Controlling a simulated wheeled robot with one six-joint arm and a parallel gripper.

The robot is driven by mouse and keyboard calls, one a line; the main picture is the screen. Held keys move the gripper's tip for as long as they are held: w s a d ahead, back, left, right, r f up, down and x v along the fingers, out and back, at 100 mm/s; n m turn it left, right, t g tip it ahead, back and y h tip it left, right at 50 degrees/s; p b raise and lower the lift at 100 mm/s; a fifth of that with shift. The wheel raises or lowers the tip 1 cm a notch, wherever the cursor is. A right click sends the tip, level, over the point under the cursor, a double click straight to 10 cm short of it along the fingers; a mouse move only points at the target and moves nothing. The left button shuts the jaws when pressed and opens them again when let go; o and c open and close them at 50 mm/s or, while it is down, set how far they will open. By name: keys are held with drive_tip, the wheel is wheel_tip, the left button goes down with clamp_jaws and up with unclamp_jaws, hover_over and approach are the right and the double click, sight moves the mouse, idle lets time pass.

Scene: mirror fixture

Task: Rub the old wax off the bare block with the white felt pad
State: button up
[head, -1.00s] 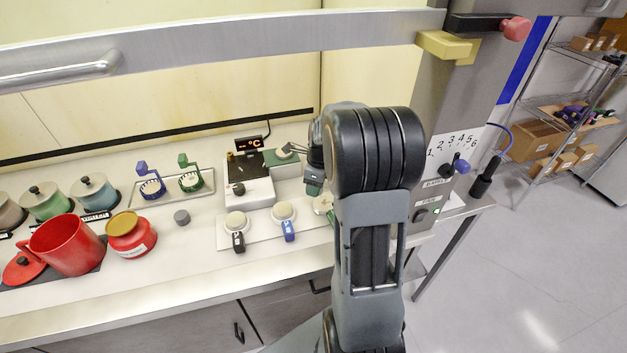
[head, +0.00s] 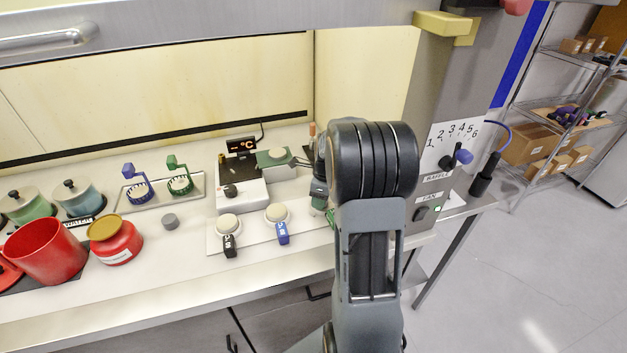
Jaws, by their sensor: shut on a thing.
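My gripper (head: 318,190) hangs over the right end of a white base plate, partly behind my arm. It is shut, but what it holds is too small and covered to make out. A green-marked round piece (head: 318,204) shows just below it; I cannot tell whether they touch. Two cream round pads stand on the plate, one with a black tag (head: 227,222) and one with a blue tag (head: 276,213). I cannot tell which thing is the white felt pad or the bare block, and no wax can be made out.
At left are a red mug (head: 45,252), a red jar (head: 115,241), lidded pots (head: 77,198) and ring tools (head: 180,180). A grey cylinder (head: 170,222) stands alone. The bench front is clear.

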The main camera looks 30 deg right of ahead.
drive_tip(key=d, duration=0.3)
drive_tip(key=shift+s+d, duration=0.1)
drive_tip(key=shift+s, duration=0.15)
drive_tip(key=shift+s+d+f+b, duration=0.1)
drive_tip(key=shift+d+f+b, duration=0.1)
drive_tip(key=shift+b, duration=0.2)
drive_tip(key=a, duration=0.3)
drive_tip(key=shift+w+a+r+p, duration=0.15)
drive_tip(key=shift+w+r+p, duration=0.05)
drive_tip(key=shift+w+p, duration=0.1)
drive_tip(key=shift+w+a, duration=0.15)
drive_tip(key=shift+a, duration=0.65)
drive_tip(key=shift+w+a, duration=0.1)
drive_tip(key=shift+a, duration=0.65)
drive_tip(key=shift+a+r+p, duration=0.2)
drive_tip(key=shift+r+p, duration=0.1)
drive_tip(key=shift+p, duration=0.1)
wheel_tip(320, 180, up, 2)
drive_tip(key=shift+d+r+p, duration=0.1)
drive_tip(key=shift+r+p, duration=0.1)
drive_tip(key=shift+p, duration=0.55)
wheel_tip(320, 180, up, 5)
drive_tip(key=p, duration=0.4)
drive_tip(key=shift+r, duration=0.1)
